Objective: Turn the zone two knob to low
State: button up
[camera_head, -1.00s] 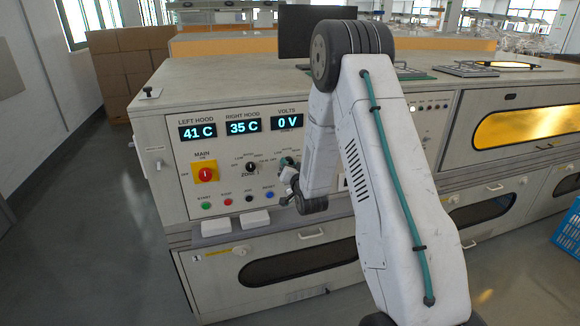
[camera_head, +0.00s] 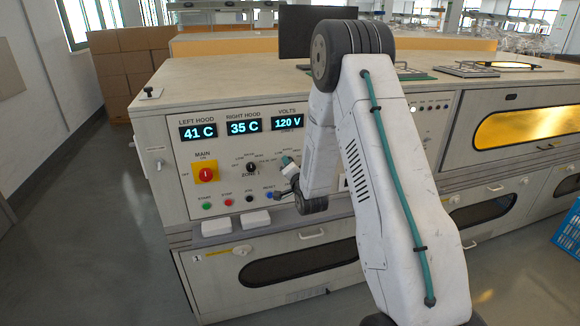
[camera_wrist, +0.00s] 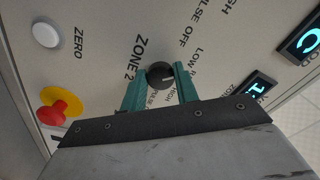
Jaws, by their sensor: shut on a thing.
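The zone two knob (camera_wrist: 160,73) is a round dark knob with a pale pointer mark, in the upper middle of the wrist view, beside the printed "ZONE 2" label. My gripper (camera_wrist: 158,82) has its two teal fingers shut on the knob, one on each side. Printed words low, high, off and pulse stand around it; which one the pointer meets I cannot tell. In the head view my gripper (camera_head: 285,164) is at the panel, right of another black knob (camera_head: 251,167), and hides the zone two knob. The volts display (camera_head: 288,122) reads 120 V.
A red main switch on yellow (camera_head: 205,174) and several coloured buttons are on the panel (camera_head: 180,150) to the left. The wrist view shows a red knob on yellow (camera_wrist: 58,112) and a white button (camera_wrist: 46,35). A blue crate (camera_head: 570,240) stands at far right.

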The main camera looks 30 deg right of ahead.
jog(key=o, duration=1)
jog(key=shift+v, duration=3.95)
